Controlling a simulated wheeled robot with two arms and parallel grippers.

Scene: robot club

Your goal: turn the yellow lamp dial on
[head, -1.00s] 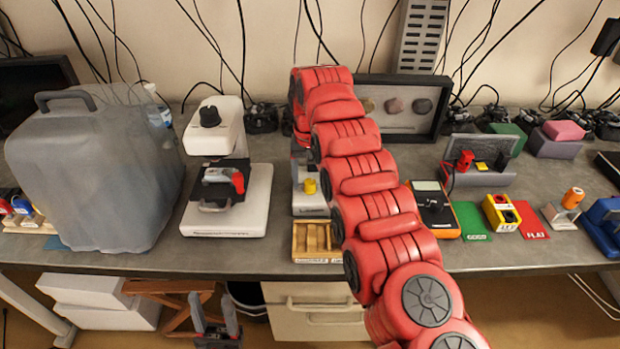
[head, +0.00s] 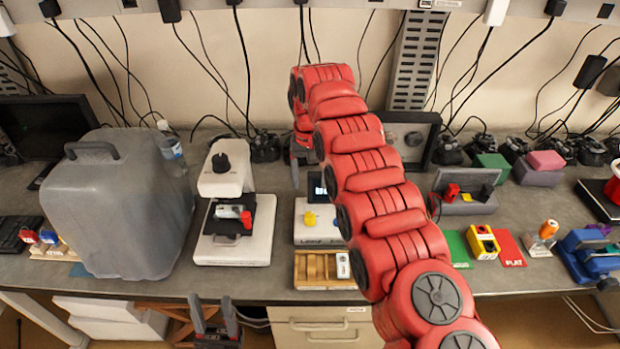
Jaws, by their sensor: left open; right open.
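The yellow dial (head: 310,219) sits on a small white box (head: 307,235) with a dark screen at its back, mid-table. The dial shows just left of my red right arm; its pointing direction is too small to tell. My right gripper (head: 297,160) hangs at the far end of that arm, behind and above the dial and apart from it. It is open and partly hidden by the arm. My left gripper (head: 214,312) is open and empty, low in front of the table's front edge, left of the dial.
A wooden tray (head: 312,284) stands in front of the dial box. A white microscope (head: 228,180) and a grey covered case (head: 125,215) stand to the left. A yellow block (head: 482,242) and a blue tool (head: 590,255) lie to the right. My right arm covers the middle.

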